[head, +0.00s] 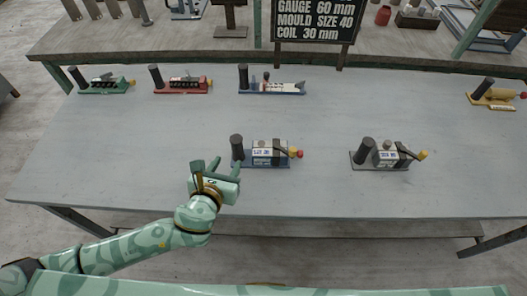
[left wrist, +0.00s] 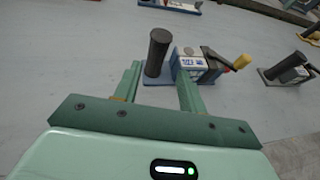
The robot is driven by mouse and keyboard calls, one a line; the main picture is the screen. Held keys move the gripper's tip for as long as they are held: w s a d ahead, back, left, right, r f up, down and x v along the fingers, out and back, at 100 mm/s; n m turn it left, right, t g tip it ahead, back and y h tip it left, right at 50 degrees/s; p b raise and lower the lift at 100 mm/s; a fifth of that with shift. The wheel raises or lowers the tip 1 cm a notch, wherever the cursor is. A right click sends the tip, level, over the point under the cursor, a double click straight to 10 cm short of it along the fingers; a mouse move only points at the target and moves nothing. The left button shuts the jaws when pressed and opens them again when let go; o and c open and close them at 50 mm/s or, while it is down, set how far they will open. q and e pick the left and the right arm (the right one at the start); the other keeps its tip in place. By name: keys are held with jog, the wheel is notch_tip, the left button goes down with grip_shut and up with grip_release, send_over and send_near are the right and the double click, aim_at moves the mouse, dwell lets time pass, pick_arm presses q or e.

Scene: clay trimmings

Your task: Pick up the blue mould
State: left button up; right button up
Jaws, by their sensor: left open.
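The blue mould (head: 268,160) lies near the front middle of the table. It has a blue base, a pale block with a size label too blurred to read surely, and an upright black handle (head: 237,147) at its left end. A lever with a yellow and red tip is at its right. My left gripper (head: 225,166) is open and empty, just in front and left of the handle. In the left wrist view the blue mould (left wrist: 190,68) is ahead, its black handle showing between the two fingertips (left wrist: 157,66). Contact cannot be told. My right gripper is not in view.
A grey mould (head: 380,163) stands to the right. Green (head: 108,87), red (head: 182,86) and blue (head: 275,88) devices line the back, and a yellow one (head: 492,98) is at far right. A sign (head: 315,20) stands behind. The table (head: 110,150) is clear on the left.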

aim_at(235, 147)
pick_arm(q)
jog(key=b+x, duration=0.1)
jog(key=x, duration=0.4)
jog(key=shift+f, duration=0.2)
jog(key=shift+w, duration=0.25)
jog(key=b+x, duration=0.2)
jog(key=x, duration=0.3)
jog(key=shift+w+a, duration=0.1)
jog(key=shift+w, duration=0.1)
jog(key=shift+r, duration=0.15)
grip_shut()
jog(key=shift+r, duration=0.15)
